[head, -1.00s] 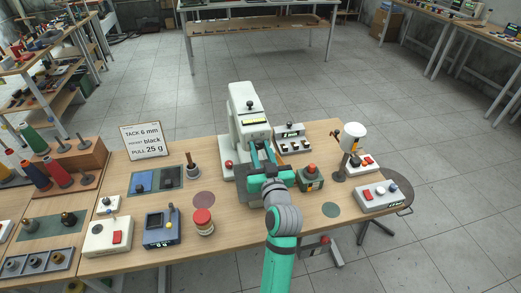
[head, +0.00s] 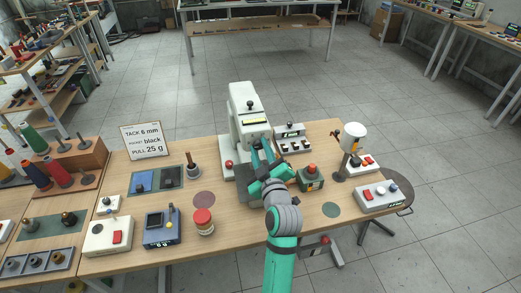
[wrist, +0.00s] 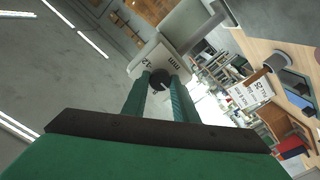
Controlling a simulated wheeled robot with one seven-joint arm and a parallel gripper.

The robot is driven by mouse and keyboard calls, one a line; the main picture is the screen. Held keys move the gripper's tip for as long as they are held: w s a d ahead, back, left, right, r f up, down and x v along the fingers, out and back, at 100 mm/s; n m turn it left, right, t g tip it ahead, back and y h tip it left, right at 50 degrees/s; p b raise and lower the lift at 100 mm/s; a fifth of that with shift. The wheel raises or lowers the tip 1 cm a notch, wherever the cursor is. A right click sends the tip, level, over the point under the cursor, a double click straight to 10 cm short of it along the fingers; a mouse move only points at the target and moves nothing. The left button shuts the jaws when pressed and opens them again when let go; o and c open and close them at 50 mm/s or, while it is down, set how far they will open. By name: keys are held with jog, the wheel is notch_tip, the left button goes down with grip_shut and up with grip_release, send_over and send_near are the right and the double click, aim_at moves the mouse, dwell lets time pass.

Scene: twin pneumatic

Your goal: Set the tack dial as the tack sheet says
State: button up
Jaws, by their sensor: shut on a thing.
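The tack dial is a small dark round knob (wrist: 158,79) on a white face of the white sewing machine (head: 243,110); the wrist view shows "mm" and what looks like 12 printed beside it. My gripper (wrist: 161,86) has its two green fingers on either side of the knob and is shut on it. In the head view my gripper (head: 260,152) is at the machine's front, and the fingers hide most of the dial. Its pointer setting cannot be read. The tack sheet (head: 141,140) stands at the back left and reads TACK 6 mm, POCKET black, PULL 25 g.
A red-lidded jar (head: 203,221) and a blue device (head: 162,229) stand at front left.

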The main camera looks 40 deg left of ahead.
jog(key=shift+f, duration=0.15)
dwell(0.3)
jog(key=o, duration=1.1)
jog(key=shift+c, duration=0.2)
jog(key=v, duration=1)
jog(key=shift+s+d, duration=0.25)
jog(key=shift+s, duration=0.1)
